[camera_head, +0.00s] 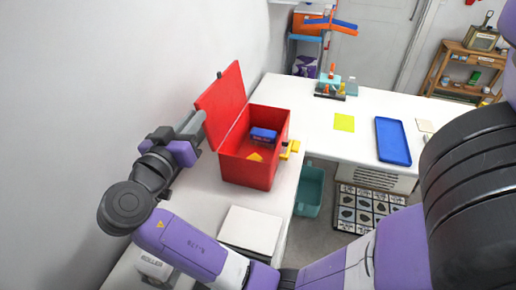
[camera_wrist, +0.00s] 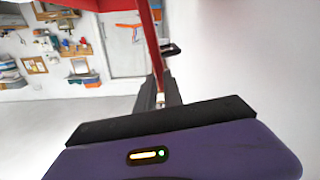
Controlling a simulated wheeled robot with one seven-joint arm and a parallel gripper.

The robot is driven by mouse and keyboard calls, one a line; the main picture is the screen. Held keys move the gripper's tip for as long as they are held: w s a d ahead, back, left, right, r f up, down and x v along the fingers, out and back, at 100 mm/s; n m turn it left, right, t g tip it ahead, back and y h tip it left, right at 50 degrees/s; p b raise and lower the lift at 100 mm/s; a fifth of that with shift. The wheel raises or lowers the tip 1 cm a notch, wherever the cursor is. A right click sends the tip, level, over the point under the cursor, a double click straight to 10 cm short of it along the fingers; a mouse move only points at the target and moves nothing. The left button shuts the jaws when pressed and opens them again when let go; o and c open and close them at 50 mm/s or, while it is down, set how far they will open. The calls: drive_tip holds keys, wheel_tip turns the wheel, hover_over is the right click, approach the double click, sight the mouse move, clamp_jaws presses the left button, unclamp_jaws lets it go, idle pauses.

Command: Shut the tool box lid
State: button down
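The red tool box (camera_head: 248,172) stands on the white counter with its lid (camera_head: 222,103) raised and leaning back to the left. In the wrist view, the lid (camera_wrist: 152,45) shows nearly edge-on and runs down to the fingertips (camera_wrist: 160,92). I cannot tell whether the fingers grip the edge or only touch it.
A wall stands close to the left of the lid. A white flat box (camera_head: 250,230) lies in front of the tool box. A blue tray (camera_head: 393,141) and a yellow sheet (camera_head: 344,122) lie on the counter to the right. A teal bin (camera_head: 309,190) stands below.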

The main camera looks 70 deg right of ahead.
drive_tip(key=c, duration=1.6)
unclamp_jaws()
drive_tip(key=shift+s+d+r+m+g, duration=0.15)
drive_tip(key=shift+d, duration=0.4)
drive_tip(key=shift+s+d+r+m+g, duration=0.15)
drive_tip(key=shift+d, duration=0.4)
drive_tip(key=shift+c, duration=0.2)
drive_tip(key=a+b, duration=0.1)
drive_tip(key=a, duration=0.5)
drive_tip(key=shift+s+a+f, duration=0.2)
drive_tip(key=shift+a, duration=0.05)
